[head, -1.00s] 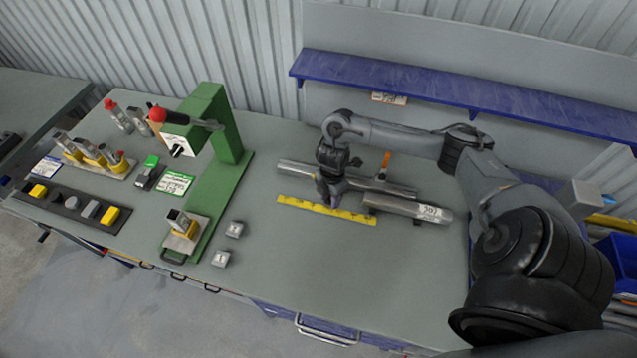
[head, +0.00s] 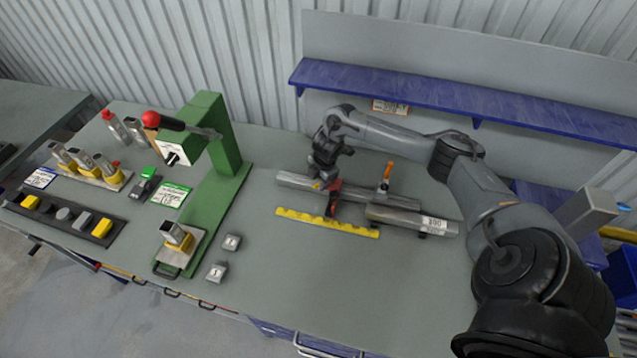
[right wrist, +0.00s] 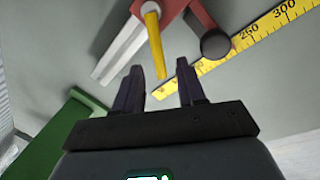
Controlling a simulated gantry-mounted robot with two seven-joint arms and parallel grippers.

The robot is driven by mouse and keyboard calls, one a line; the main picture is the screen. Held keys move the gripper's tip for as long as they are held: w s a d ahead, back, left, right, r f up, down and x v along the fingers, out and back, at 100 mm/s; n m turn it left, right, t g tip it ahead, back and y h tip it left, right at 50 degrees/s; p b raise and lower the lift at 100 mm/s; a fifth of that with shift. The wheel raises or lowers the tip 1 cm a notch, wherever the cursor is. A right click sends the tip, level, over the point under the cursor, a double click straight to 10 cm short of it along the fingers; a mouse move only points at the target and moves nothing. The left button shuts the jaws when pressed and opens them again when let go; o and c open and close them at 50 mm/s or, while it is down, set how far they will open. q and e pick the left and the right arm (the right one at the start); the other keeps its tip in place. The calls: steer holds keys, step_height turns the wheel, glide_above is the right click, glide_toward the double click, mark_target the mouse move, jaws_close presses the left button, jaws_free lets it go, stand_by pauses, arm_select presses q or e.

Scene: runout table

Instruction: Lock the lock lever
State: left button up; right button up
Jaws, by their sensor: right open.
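A yellow lever (right wrist: 154,45), which I take for the lock lever, sits on a red block (right wrist: 187,14) with a dark round knob (right wrist: 215,44). In the right wrist view it points down the picture, its tip just beyond the gap between my fingertips. My right gripper (right wrist: 160,83) is open, with nothing clearly held. In the head view my right gripper (head: 321,181) is beside the red block (head: 334,190) at the metal rail (head: 296,181); the lever is mostly hidden there. My left gripper is not in view.
A yellow ruler (head: 327,222) lies in front of the rail. An orange-handled part (head: 386,178) stands right of the gripper, behind a metal bar (head: 412,219). A green press frame (head: 219,185) stands to the left. The front middle of the table is clear.

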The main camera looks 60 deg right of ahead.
steer(key=shift+w+f, duration=0.2)
steer(key=shift+f, duration=0.85)
steer(key=shift+d, duration=0.1)
jaws_close()
